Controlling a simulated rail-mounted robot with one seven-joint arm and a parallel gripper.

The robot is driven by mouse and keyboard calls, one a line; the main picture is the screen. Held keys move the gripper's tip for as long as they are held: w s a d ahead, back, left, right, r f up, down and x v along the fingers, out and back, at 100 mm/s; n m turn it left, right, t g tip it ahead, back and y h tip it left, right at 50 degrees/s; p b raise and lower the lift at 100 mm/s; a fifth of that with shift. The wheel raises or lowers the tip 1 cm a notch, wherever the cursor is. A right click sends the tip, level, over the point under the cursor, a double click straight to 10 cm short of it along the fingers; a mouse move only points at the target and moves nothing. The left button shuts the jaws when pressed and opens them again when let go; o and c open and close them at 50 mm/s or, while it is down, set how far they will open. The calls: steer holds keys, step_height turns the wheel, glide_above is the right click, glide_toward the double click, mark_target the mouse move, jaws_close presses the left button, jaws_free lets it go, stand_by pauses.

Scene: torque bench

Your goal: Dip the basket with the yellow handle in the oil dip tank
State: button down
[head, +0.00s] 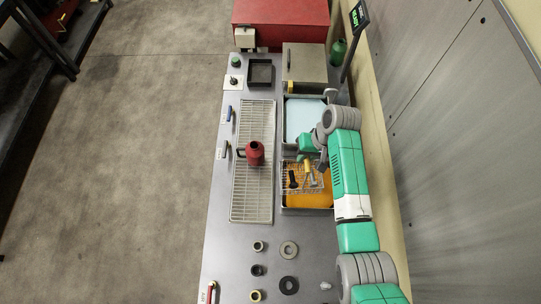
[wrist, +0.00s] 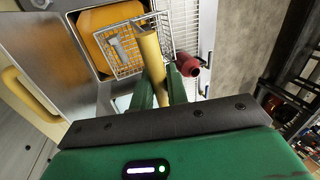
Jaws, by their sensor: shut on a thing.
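The wire basket (head: 313,184) has a yellow handle (head: 306,165), and both also show in the wrist view, the mesh (wrist: 126,66) and the handle (wrist: 150,52). My gripper (wrist: 158,88) is shut on the handle, with a green finger on each side. The oil dip tank (head: 310,209) holds orange liquid. The basket is over the tank's far part in the head view; its exact height above the liquid is unclear. A grey part (wrist: 116,47) lies in the basket. A dark piece (head: 292,179) shows at the basket's left side in the head view.
A tank with pale blue liquid (head: 303,117) stands just beyond the orange one. A wire rack (head: 252,205) lies to the left, with a red bottle-like can (head: 255,153) on it. Rings and small parts (head: 289,249) lie at the near end. A wall is at right.

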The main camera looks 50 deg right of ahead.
mark_target(311, 177)
steer(key=s+d+m, duration=0.1)
steer(key=s+d, duration=0.2)
step_height(311, 177, down, 16)
steer(key=b, duration=1.2)
steer(key=shift+w, duration=0.15)
stand_by(3.2)
